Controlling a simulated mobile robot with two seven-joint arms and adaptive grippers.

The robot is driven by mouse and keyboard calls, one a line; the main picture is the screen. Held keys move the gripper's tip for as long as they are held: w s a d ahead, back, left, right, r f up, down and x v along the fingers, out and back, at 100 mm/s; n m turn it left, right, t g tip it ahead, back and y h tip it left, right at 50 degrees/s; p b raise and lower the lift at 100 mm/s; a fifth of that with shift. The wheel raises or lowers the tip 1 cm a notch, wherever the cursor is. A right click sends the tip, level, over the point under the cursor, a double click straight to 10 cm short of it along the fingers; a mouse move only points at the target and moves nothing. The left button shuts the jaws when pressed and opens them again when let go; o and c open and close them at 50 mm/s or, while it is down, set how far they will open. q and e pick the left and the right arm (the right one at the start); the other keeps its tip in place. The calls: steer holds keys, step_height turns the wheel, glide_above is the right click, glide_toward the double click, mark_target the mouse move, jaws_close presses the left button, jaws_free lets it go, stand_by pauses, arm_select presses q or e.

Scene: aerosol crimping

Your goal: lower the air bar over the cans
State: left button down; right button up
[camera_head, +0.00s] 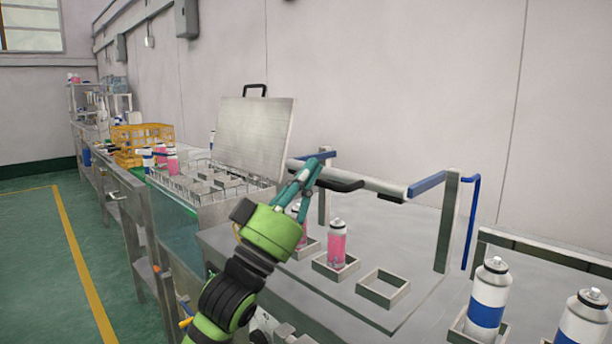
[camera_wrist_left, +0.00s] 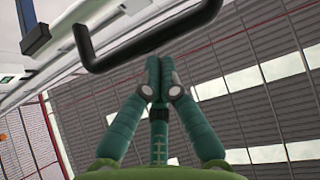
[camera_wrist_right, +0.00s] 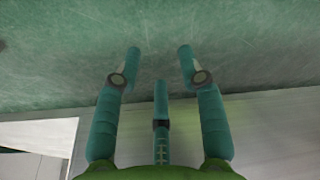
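The air bar (camera_head: 375,184) is a pale bar with blue ends, raised across a metal frame above the bench. A black handle (camera_head: 340,184) hangs on its near side; it also shows as a loop in the left wrist view (camera_wrist_left: 150,42). My left gripper (camera_head: 314,166) is shut, its fingertips together (camera_wrist_left: 159,64) just short of the handle in the left wrist view, with nothing between them. A pink can (camera_head: 337,244) stands upright in a square holder below the bar. Another pink can (camera_head: 300,232) is partly hidden behind my left gripper. My right gripper (camera_wrist_right: 160,62) is open and empty.
An empty square holder (camera_head: 383,288) sits right of the pink cans. Blue-and-white cans (camera_head: 487,300) stand at the right. A raised metal lid (camera_head: 252,135) and a yellow crate (camera_head: 142,136) are behind to the left. My right gripper faces a bare green surface (camera_wrist_right: 160,30).

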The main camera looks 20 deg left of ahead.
arm_select(q)
steer(key=v, duration=0.9)
steer(key=shift+s+r+b, duration=0.3)
steer(key=shift+s+r, duration=0.1)
arm_select(e)
steer(key=shift+s+a, duration=0.1)
steer(key=shift+s, duration=0.35)
arm_select(q)
steer(key=shift+a, duration=0.1)
